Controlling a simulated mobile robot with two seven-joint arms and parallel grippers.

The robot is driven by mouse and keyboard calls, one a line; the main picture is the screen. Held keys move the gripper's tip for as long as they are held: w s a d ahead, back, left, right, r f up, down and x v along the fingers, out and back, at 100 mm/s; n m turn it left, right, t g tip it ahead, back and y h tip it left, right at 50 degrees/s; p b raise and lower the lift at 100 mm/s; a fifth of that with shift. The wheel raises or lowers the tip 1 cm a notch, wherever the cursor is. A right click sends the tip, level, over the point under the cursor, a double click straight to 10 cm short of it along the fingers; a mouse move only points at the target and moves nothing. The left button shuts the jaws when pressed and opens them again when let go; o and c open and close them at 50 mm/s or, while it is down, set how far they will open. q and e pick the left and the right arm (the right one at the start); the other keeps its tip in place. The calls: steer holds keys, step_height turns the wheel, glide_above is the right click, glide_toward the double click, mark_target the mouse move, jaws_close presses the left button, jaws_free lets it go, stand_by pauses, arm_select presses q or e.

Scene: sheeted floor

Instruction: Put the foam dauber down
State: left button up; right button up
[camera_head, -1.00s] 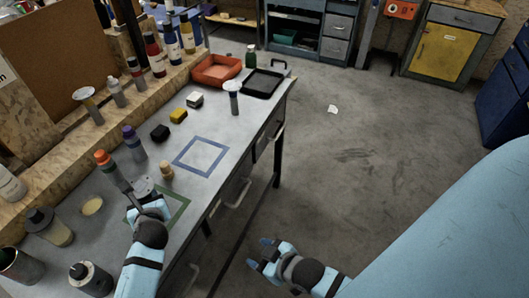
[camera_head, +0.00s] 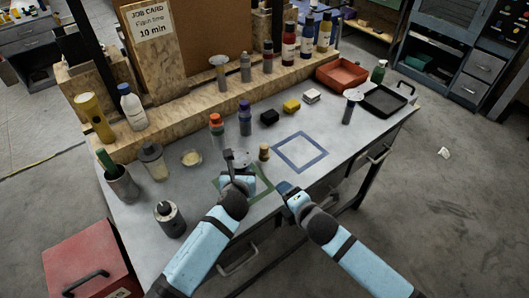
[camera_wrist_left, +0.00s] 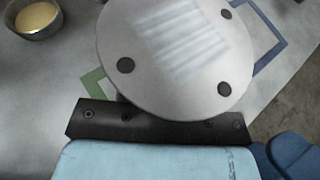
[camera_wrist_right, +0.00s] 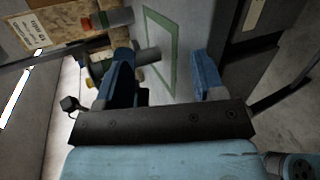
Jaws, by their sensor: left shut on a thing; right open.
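My left gripper (camera_head: 236,174) is shut on a piece with a round pale disc (camera_wrist_left: 175,55), held over the green taped square (camera_head: 262,187). In the left wrist view the disc has dark dots near its rim and a striped patch; it hides the fingertips. A small tan peg-like piece (camera_head: 264,152) stands upright on the bench, right of the disc; it may be the foam dauber, but I cannot tell for certain. My right gripper (camera_head: 289,190) is open at the bench's front edge, with nothing between its fingers (camera_wrist_right: 161,55) that I can see being held.
A blue taped square (camera_head: 300,151) is bare. An orange-capped bottle (camera_head: 217,130), a purple-capped bottle (camera_head: 245,118) and a shallow dish (camera_head: 191,157) stand behind and left. A disc-topped piece (camera_head: 352,96) stands near the black tray (camera_head: 385,101).

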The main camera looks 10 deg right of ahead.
mark_target(266, 150)
steer(key=w+r+n, duration=0.1)
steer(key=w+n, duration=0.1)
steer(key=n, duration=0.2)
steer(key=w+r+n, duration=0.1)
steer(key=w+n, duration=0.2)
steer(key=n, duration=0.1)
steer(key=w+a+r+n+h, duration=0.1)
steer(key=w+n, duration=0.2)
steer(key=n, duration=0.1)
steer(key=shift+w+r+n, duration=0.1)
steer(key=shift+w+n, duration=0.15)
steer(key=shift+n, duration=0.15)
steer(key=shift+w+n+t, duration=0.3)
steer(key=shift+w+n, duration=0.2)
steer(key=shift+n, duration=0.3)
steer(key=x, duration=1.2)
steer(key=shift+r, duration=0.1)
steer(key=c, duration=1.1)
steer(key=shift+o, duration=0.2)
step_height(266, 150, up, 10)
steer(key=shift+r, duration=0.2)
step_height(266, 150, down, 10)
steer(key=shift+f, duration=0.1)
